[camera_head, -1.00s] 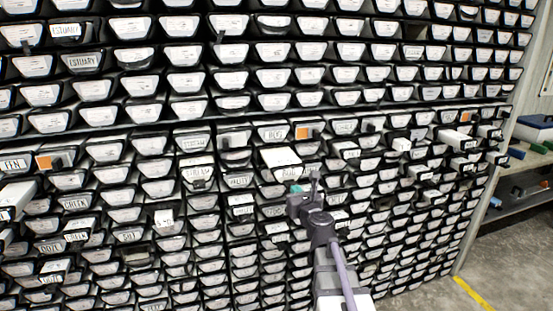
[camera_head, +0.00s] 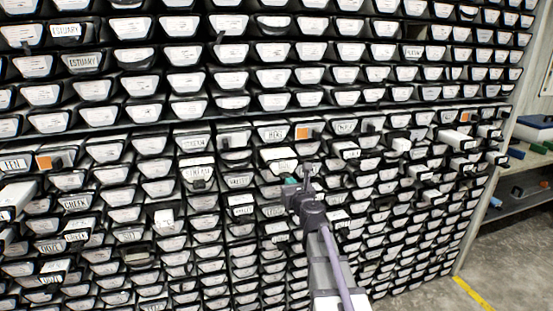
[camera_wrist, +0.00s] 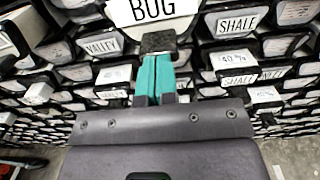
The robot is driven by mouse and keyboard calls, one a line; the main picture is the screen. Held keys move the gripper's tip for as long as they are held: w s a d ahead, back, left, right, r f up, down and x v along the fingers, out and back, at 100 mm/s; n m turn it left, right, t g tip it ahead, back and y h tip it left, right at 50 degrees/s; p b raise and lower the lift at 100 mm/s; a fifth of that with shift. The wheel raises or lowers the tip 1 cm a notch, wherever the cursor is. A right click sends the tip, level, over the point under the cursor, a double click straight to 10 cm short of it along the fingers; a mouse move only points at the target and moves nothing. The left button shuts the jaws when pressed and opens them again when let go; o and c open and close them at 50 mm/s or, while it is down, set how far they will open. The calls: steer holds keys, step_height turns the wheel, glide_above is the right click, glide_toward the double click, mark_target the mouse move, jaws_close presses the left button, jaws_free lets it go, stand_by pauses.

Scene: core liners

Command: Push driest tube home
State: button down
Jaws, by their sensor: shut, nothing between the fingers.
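A tube with a white end label that seems to read BOG (camera_wrist: 150,10) fills the top centre of the wrist view. In the head view its pale end (camera_head: 280,155) sits in the rack just above my gripper (camera_head: 291,181). A dark block (camera_wrist: 158,43) hangs below the label. My gripper (camera_wrist: 155,78) has teal fingers shut together, with their tips at or against this block; exact contact is unclear. Nothing is held. White tags reading 40 % (camera_wrist: 235,58) stand by a tube labelled SHALE (camera_wrist: 240,80). Many other labels are too small to read.
Other tubes stick out of the rack, such as a white one at right (camera_head: 456,139) and one at far left (camera_head: 15,196). Orange tags (camera_head: 303,133) mark a few ends. A shelf (camera_head: 525,190) and open floor (camera_head: 490,285) are at right.

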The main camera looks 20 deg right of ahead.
steer(key=shift+w+d, duration=0.15)
steer(key=shift+w, duration=1.6)
steer(key=s+a, duration=0.1)
steer(key=s, duration=1.4)
steer(key=shift+a, duration=0.2)
